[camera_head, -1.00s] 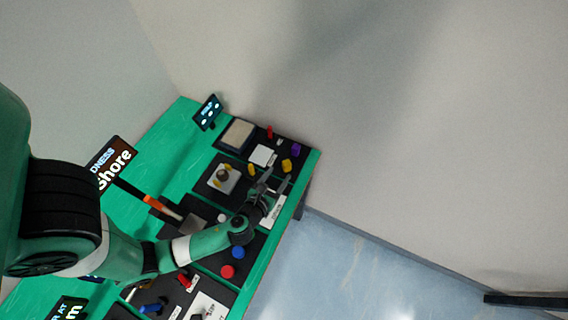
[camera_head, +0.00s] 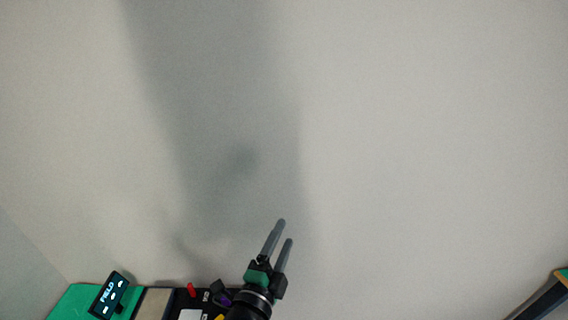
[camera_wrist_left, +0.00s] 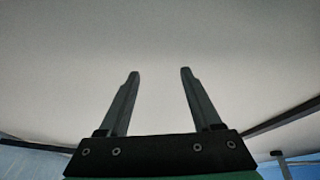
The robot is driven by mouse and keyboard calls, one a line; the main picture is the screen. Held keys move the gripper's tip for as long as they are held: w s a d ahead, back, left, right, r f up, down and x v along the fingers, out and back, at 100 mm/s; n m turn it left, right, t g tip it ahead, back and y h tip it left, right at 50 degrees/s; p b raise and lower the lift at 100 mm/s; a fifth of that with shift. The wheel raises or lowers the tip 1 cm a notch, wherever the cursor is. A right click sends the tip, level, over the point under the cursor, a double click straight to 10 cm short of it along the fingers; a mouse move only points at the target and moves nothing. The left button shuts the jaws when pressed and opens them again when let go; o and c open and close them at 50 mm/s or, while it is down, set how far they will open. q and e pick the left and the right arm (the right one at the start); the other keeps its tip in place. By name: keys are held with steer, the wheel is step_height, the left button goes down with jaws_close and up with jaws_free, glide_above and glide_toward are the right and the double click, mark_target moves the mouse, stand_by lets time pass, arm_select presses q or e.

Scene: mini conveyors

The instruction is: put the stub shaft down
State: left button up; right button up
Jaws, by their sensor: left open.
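My left gripper (camera_head: 283,232) is raised at the bottom middle of the head view, its two fingers pointing up against the bare wall. It is open and nothing is between the fingers. The left wrist view shows the same gripper (camera_wrist_left: 158,72) with its fingers apart and empty, facing a pale blank surface. I cannot make out the stub shaft in either view now. Most of the table is out of the head view. My right gripper does not show.
At the bottom left, a strip of the green table (camera_head: 68,302) shows, with a small dark screen (camera_head: 109,295) on it. A beige pad (camera_head: 155,304) and a small red piece (camera_head: 191,290) lie nearby. The space around the fingers is clear.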

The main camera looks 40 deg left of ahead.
arm_select(q)
steer(key=s+d+r+n+t+h, duration=0.1)
steer(key=d+r+n+t, duration=0.15)
steer(key=r, duration=0.75)
steer(key=d+r+n+t+h, duration=0.1)
steer(key=d+r+n+t, duration=0.2)
steer(key=r, duration=0.8)
steer(key=s+d+r+n+t+h, duration=0.2)
steer(key=s+r+h, duration=0.1)
steer(key=r, duration=0.4)
steer(key=s+d+r+n+t+h, duration=0.2)
steer(key=s+r+t+h, duration=0.1)
steer(key=s+r, duration=0.3)
step_height(320, 180, up, 3)
steer(key=shift+d+f+h, duration=0.2)
steer(key=shift+h, duration=0.2)
steer(key=shift+s, duration=0.1)
step_height(320, 180, up, 24)
steer(key=p, duration=2.4)
steer(key=shift+r, duration=0.1)
